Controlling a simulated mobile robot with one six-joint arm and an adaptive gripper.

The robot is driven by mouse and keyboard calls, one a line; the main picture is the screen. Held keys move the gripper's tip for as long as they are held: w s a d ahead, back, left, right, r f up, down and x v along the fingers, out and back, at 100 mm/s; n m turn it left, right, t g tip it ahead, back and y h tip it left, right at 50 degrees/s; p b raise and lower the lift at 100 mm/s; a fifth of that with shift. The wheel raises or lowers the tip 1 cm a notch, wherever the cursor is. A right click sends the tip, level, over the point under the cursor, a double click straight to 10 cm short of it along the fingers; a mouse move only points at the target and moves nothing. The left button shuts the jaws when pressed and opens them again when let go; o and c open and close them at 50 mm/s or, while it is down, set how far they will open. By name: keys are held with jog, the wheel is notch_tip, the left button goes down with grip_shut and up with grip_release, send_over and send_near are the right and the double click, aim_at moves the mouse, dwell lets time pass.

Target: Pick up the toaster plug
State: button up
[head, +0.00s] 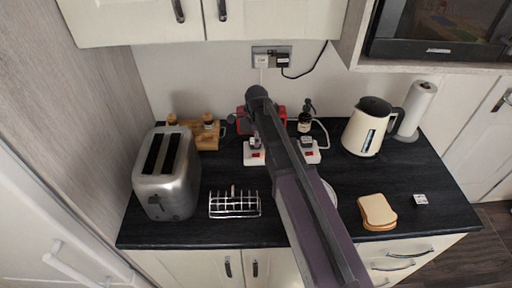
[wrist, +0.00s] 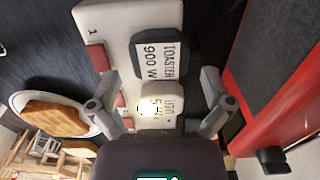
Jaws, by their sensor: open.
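The toaster plug (wrist: 166,56) is dark grey with a white label reading "TOASTER 900 W". It sits in a white power strip (wrist: 97,20) in the wrist view. A white plug (wrist: 160,104) with a partly readable "5 W" label sits in the same strip, nearer to me. My gripper (wrist: 157,112) is open, its fingers on either side of the white plug. The toaster plug lies just beyond the fingertips. In the head view my arm partly covers this area, and the left power strip (head: 254,159) shows below my wrist. The silver toaster (head: 167,172) stands at the left.
A red appliance (wrist: 285,80) is close to the right finger. A second power strip (head: 310,157) with a plug is right of my arm. A wire rack (head: 234,205), bread (head: 377,211), a cream kettle (head: 368,127) and a paper roll (head: 416,108) stand on the dark counter (head: 350,180).

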jog(key=shift+f+b, duration=0.9)
jog(key=shift+f, duration=0.3)
jog(key=shift+c, duration=0.2)
jog(key=c, duration=1)
